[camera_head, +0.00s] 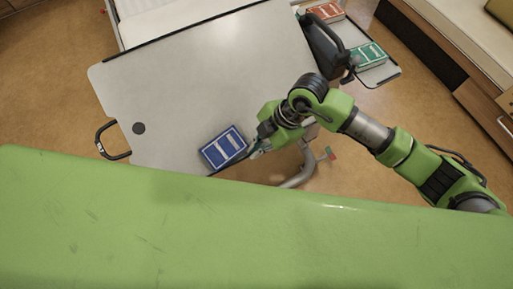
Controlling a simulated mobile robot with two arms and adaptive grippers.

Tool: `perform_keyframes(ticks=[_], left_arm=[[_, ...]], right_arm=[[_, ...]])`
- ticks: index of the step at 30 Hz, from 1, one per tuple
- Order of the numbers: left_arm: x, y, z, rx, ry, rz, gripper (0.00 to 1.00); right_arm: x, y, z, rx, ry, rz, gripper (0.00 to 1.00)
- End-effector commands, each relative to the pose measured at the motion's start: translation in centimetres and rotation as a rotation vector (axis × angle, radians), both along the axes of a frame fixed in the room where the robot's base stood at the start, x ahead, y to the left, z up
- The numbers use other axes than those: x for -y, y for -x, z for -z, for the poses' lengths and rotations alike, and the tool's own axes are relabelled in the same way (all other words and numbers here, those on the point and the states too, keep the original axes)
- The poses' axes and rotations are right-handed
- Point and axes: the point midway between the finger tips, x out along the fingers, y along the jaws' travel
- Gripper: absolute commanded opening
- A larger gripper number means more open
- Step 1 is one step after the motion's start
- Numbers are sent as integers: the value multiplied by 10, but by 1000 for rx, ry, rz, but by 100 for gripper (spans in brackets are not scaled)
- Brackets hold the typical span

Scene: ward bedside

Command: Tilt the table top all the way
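The table top (180,75) is a large pale grey panel with dark strips along its far edge and part of its near edge. I cannot tell from this view how far it is tilted. A black loop handle (113,140) with pale lettering sticks out at its left end. A blue box with white markings (223,147) lies on the top near its near right edge. My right gripper (256,150) is at that edge, just right of the blue box. Its fingers are small and partly hidden, so its opening and any contact are unclear. My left gripper is out of view.
A curved grey tube (299,178) and a red-and-green-tipped lever (328,154) show below the near edge. Wooden furniture (440,45) stands at right.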

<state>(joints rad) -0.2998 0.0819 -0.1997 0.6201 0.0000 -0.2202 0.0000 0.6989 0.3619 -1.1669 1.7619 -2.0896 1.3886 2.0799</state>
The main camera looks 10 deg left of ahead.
Motion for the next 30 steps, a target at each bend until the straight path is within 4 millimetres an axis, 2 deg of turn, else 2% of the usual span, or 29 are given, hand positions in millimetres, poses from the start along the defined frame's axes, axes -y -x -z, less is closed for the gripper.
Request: perform_keyframes(ticks=[1, 7, 8, 17, 22, 30], left_arm=[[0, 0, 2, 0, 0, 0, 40], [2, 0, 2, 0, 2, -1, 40], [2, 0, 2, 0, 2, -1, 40], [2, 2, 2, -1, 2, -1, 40], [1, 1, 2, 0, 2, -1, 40], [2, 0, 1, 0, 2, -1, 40]], right_arm=[[5, 7, 12, -18, 20, -1, 0], [5, 6, 13, -16, 21, -1, 0], [5, 6, 13, -16, 20, 0, 11], [6, 5, 11, -14, 20, -1, 11], [14, 2, -9, -8, 18, 0, 11], [34, -7, -68, 4, 6, 1, 11]])
